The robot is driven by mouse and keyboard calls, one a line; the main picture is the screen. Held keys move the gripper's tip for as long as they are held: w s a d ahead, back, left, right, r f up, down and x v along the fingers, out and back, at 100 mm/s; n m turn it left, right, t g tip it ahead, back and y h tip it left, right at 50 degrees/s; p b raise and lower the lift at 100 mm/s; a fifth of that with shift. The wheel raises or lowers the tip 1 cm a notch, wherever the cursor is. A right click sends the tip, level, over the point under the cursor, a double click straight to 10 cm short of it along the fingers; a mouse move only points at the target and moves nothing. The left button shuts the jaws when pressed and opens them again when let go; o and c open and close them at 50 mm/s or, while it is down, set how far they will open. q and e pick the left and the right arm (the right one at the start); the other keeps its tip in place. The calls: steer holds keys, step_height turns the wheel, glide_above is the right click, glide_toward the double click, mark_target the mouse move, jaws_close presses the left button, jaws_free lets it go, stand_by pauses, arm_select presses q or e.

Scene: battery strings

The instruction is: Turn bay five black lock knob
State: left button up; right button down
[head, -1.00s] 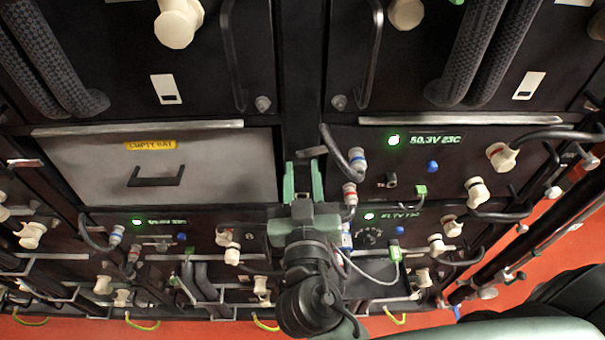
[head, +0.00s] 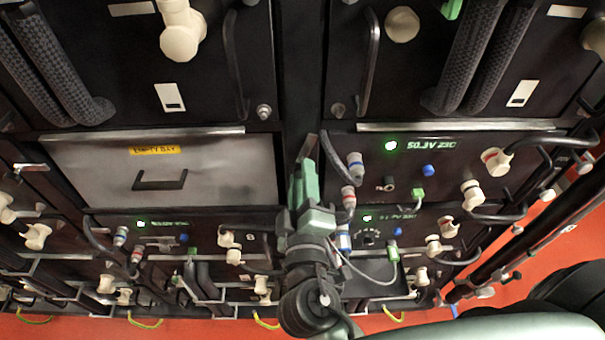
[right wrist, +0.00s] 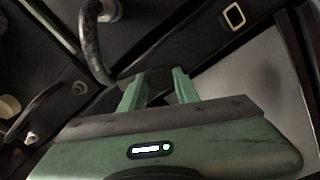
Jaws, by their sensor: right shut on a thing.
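The black lock knob (head: 309,147) sits at the upper left corner of the module with the 50.3V display, beside the dark central post. It stands tilted, close to upright in the head view. My right gripper (head: 304,170) has its green fingers around the knob and is shut on it. In the right wrist view the green fingers (right wrist: 157,92) stand either side of the dark knob (right wrist: 159,84), whose lower part is hidden. No bay number is readable. My left gripper is not in view.
A grey panel marked EMPTY BAY (head: 225,172) is left of the gripper. A black cable with a blue-banded plug (head: 356,165) runs close on the right. The 50.3V module (head: 450,160) has several white connectors. An orange floor (head: 535,245) shows at lower right.

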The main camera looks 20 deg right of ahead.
steer(key=n+p, duration=0.1)
steer(key=n, duration=0.2)
steer(key=shift+r, duration=0.2)
steer(key=shift+d+n, duration=0.1)
steer(key=shift+n, duration=0.4)
steer(key=c, duration=1.3)
jaws_free()
steer(key=shift+c, duration=0.2)
steer(key=shift+o, duration=1.4)
steer(key=shift+w, duration=0.1)
steer(key=shift+w+f, duration=0.1)
steer(key=shift+f, duration=0.05)
